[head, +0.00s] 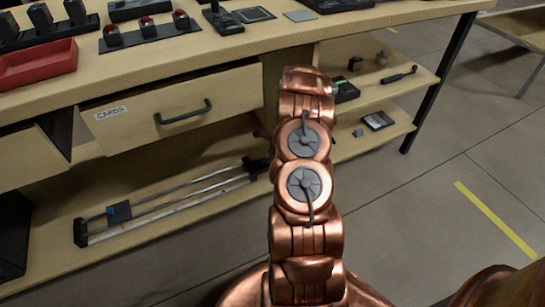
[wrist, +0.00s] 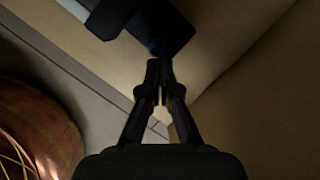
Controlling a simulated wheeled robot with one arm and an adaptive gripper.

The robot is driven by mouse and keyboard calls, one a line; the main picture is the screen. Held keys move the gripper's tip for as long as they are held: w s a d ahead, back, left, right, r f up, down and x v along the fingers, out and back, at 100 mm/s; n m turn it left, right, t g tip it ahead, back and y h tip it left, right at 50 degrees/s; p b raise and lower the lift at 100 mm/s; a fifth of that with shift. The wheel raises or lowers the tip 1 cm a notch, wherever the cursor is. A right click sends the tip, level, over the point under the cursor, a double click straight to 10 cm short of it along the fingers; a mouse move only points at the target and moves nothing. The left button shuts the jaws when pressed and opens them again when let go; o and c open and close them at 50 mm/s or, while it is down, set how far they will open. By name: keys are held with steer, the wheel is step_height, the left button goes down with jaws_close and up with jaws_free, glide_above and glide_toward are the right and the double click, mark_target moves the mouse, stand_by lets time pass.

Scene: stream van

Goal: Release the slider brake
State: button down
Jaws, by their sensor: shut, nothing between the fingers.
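In the head view the slider, with two pale rails (head: 180,195), lies on the lower shelf of the wooden desk. A blue carriage (head: 120,211) sits near its left end, and a dark end block (head: 80,232) is at the far left. In the wrist view my gripper (wrist: 160,85) is shut and empty. My gripper is hidden in the head view.
A shut drawer labelled CARDS (head: 175,110) is above the slider shelf. Side shelves at the right hold small gadgets such as a black box (head: 378,120). A red tray (head: 38,68) and button panels (head: 150,32) are on the desktop. The floor at the right is clear.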

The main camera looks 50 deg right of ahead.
steer(key=shift+w+d+r+p, duration=0.15)
steer(key=shift+w+r+p, duration=0.1)
steer(key=shift+p, duration=2.5)
steer(key=p, duration=0.3)
steer(key=shift+w+r, duration=0.1)
steer(key=shift+w, duration=0.15)
steer(key=shift+w+d+r+p, duration=0.15)
steer(key=shift+w+p, duration=0.3)
steer(key=shift+p, duration=0.65)
steer(key=shift+w+d+p, duration=0.25)
steer(key=shift+w+p, duration=0.05)
steer(key=shift+w, duration=0.15)
steer(key=shift+r, duration=0.15)
steer(key=shift+r+p, duration=0.6)
steer(key=shift+r, duration=0.05)
